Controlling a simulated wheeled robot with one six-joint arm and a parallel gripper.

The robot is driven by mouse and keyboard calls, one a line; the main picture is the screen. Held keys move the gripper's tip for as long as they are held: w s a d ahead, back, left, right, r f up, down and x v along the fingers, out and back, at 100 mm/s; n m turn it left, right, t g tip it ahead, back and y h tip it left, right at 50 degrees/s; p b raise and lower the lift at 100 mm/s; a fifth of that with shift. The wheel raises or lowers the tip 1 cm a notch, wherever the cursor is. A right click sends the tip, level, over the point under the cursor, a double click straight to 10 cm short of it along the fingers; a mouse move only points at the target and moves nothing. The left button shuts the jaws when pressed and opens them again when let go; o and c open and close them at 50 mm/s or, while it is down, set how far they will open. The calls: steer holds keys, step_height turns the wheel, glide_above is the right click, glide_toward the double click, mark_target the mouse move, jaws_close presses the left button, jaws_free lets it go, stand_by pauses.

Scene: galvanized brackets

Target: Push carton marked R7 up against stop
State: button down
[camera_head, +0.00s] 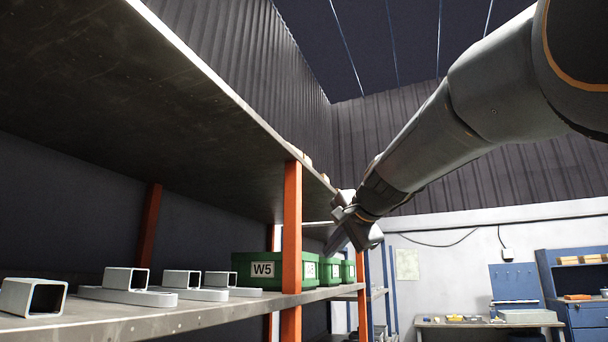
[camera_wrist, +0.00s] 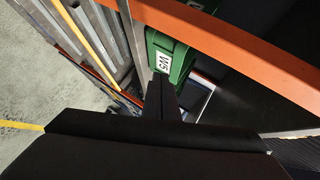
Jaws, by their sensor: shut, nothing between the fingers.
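A green carton marked W5 (camera_head: 262,269) sits on the shelf left of an orange post. A third green carton (camera_head: 348,271) stands farther along. I cannot make out R7 on any label, nor tell which part is the stop. My gripper (camera_head: 336,244) is shut and empty, in front of the shelf beyond the post. In the wrist view its fingers (camera_wrist: 162,84) point toward a green carton (camera_wrist: 180,60) with a white label, with contact unclear.
Galvanized brackets (camera_head: 125,288) lie on the near shelf (camera_head: 150,316). The orange post (camera_head: 291,225) and the upper shelf (camera_head: 150,90) bound the space. An orange beam (camera_wrist: 235,40) crosses the wrist view. A workbench (camera_head: 490,322) and blue cabinet (camera_head: 575,290) stand at the back right.

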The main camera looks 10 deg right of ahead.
steer(key=s+r+m+t+y+p, duration=0.1)
steer(key=s+r+m+t, duration=0.15)
steer(key=r, duration=1.05)
steer(key=s+r+m+t, duration=0.15)
steer(key=s+r, duration=0.25)
steer(key=r, duration=0.9)
steer(key=shift+n+t, duration=0.4)
steer(key=shift+n, duration=0.1)
steer(key=w+a+p, duration=0.1)
steer(key=w+p, duration=0.1)
steer(key=w, duration=0.2)
steer(key=w+a+p, duration=0.2)
steer(key=w, duration=0.2)
steer(key=w+a+p, duration=0.2)
steer(key=w, duration=0.2)
steer(key=shift+w+r, duration=0.15)
steer(key=shift+a, duration=0.15)
steer(key=shift+w, duration=0.1)
